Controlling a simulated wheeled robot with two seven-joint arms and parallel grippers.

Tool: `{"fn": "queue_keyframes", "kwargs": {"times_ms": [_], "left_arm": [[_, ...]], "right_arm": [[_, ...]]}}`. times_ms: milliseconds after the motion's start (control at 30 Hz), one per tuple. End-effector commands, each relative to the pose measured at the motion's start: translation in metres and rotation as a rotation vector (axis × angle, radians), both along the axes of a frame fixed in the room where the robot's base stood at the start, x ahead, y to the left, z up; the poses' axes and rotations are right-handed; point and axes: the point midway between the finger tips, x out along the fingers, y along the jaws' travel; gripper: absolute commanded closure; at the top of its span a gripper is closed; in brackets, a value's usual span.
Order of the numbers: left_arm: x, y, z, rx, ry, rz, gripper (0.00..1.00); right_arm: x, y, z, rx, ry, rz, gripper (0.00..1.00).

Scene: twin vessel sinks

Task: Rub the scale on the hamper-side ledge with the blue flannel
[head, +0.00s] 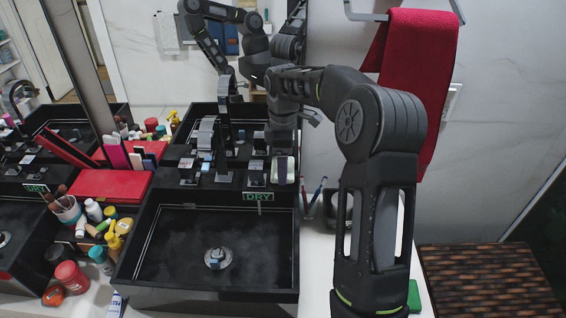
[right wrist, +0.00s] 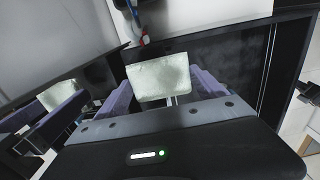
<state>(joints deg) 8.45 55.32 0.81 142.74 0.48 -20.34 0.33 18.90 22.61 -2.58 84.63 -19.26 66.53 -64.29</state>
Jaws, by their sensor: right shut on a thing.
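My right gripper (head: 283,166) is at the back right of the near black sink, beside the taps. It is shut on a pale, greenish-white block-like thing (right wrist: 160,80), which sits between its purple fingers in the right wrist view. I cannot make out this thing as a blue flannel. The white ledge (head: 318,250) runs between the sink and the brown woven hamper (head: 490,282); my right arm covers much of it. I cannot make out any scale on it. My left gripper is not in view.
Toothbrushes (head: 316,192) stand by the wall. A red towel (head: 410,60) hangs above. Bottles and jars crowd the left counter.

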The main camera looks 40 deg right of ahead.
Motion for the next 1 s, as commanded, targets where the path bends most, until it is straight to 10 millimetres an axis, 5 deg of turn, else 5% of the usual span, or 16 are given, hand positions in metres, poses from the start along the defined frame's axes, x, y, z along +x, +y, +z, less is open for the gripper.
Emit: {"fn": "queue_keyframes", "kwargs": {"times_ms": [433, 1000], "left_arm": [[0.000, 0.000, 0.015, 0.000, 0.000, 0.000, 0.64], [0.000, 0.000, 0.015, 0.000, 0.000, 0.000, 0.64]], "right_arm": [[0.000, 0.000, 0.029, -0.001, -0.001, 0.000, 0.52], [0.000, 0.000, 0.030, 0.000, 0.000, 0.000, 0.52]]}}
